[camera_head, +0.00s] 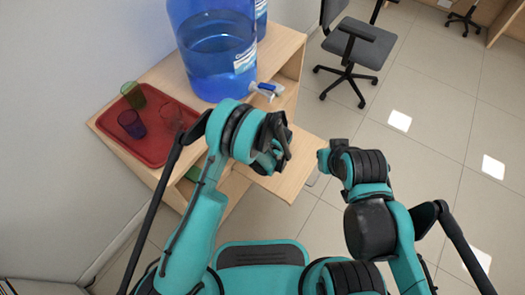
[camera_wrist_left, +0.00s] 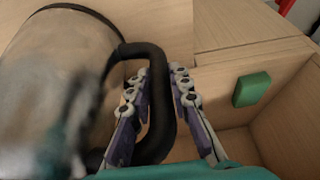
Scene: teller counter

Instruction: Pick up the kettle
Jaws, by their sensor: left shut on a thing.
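The kettle (camera_wrist_left: 60,75) fills the left of the left wrist view, with a brushed metal body, a dark rim and a thick black handle (camera_wrist_left: 158,85). My left gripper (camera_wrist_left: 163,85) has its fingers on either side of the handle and is shut on it. In the head view my left gripper (camera_head: 277,150) is over the light wooden stand, and my arm and hand hide the kettle there. The end of my right arm (camera_head: 328,158) is to the right of the stand, apart from it; its fingers cannot be made out.
A wooden stand (camera_head: 285,180) has open compartments. A red tray (camera_head: 150,150) on it holds a green cup (camera_head: 133,95), a purple cup (camera_head: 131,124) and a clearer cup. A blue water bottle (camera_head: 217,55) with a tap stands behind. A green block (camera_wrist_left: 252,88) is by a compartment. An office chair (camera_head: 358,45) stands beyond open floor.

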